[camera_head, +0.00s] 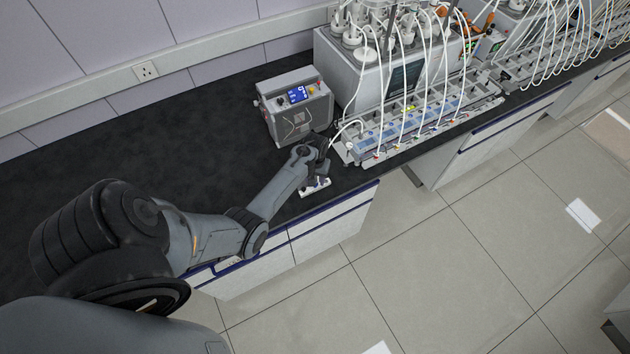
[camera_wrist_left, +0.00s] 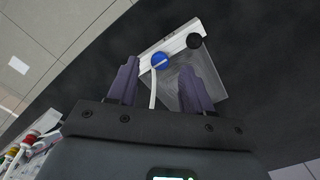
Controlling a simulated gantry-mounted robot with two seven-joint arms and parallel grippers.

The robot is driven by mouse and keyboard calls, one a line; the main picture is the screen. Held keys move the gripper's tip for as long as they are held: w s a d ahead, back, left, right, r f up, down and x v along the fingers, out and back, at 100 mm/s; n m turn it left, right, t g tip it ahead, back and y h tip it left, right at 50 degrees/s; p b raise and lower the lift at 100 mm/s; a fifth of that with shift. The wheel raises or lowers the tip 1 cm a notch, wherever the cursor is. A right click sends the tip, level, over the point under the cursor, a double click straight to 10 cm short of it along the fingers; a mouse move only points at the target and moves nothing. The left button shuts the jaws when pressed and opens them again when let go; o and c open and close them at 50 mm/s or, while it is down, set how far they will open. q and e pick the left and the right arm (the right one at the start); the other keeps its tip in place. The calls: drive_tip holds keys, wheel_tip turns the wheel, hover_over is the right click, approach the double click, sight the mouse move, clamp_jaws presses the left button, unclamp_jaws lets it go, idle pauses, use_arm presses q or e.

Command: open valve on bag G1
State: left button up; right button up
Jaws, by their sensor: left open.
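In the left wrist view, a clear greyish bag (camera_wrist_left: 185,82) with a white strip (camera_wrist_left: 180,40) along one edge lies on the dark bench top. The strip carries a round blue fitting (camera_wrist_left: 161,61) and a black knob (camera_wrist_left: 194,41). A white tube runs from the blue fitting back between my fingers. My left gripper (camera_wrist_left: 158,68) is open, with one finger on each side of the blue fitting; contact is unclear. In the head view my left gripper (camera_head: 322,160) is above the bag (camera_head: 314,188) near the bench's front edge. No G1 label is readable. My right gripper is out of view.
A grey box instrument with a blue display (camera_head: 297,105) stands just behind the gripper. To the right is a rack (camera_head: 400,137) with several white tubes and a large reactor unit (camera_head: 352,80). The bench left of the instrument (camera_head: 190,140) is clear.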

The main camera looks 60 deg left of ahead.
use_arm(q)
drive_tip(key=shift+f, duration=1.2)
clamp_jaws()
